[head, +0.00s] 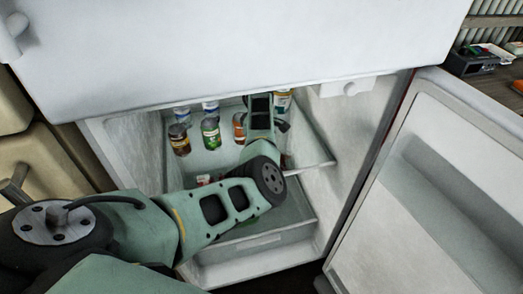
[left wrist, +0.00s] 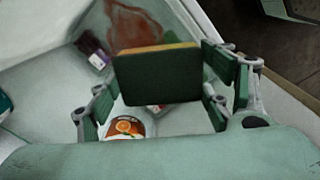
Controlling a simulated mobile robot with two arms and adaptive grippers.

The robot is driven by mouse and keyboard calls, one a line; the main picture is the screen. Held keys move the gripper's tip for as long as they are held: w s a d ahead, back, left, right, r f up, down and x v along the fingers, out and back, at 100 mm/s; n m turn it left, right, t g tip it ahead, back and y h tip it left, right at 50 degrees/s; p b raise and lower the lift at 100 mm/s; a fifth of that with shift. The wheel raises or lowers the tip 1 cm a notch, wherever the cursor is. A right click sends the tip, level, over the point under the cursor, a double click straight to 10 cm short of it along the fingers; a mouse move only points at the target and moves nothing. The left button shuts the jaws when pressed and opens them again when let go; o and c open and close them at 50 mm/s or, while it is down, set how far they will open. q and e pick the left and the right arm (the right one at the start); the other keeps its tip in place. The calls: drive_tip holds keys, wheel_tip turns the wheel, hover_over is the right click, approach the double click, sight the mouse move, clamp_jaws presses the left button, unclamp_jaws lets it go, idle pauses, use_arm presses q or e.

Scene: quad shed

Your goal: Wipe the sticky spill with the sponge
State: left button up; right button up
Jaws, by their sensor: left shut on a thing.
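The sponge (left wrist: 157,78), a dark green block with a yellow edge, is in the left wrist view between the fingers of my left gripper (left wrist: 162,90), which is shut on it. The sticky spill (left wrist: 134,26) is a reddish-brown smear on the pale surface just beyond the sponge; its lower part is hidden behind the sponge. I cannot tell whether the sponge touches it. In the head view my left arm reaches into the open fridge, and the sponge and spill are not clearly seen there. My right gripper is not in view.
Several jars and cans, including a green jar (head: 211,133) and a brown jar (head: 179,139), stand on the fridge shelf. A jar with an orange label (left wrist: 127,127) is close under the sponge. The fridge door (head: 440,190) stands open at the right.

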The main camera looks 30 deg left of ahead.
use_arm(q)
drive_tip(key=shift+f, duration=0.4)
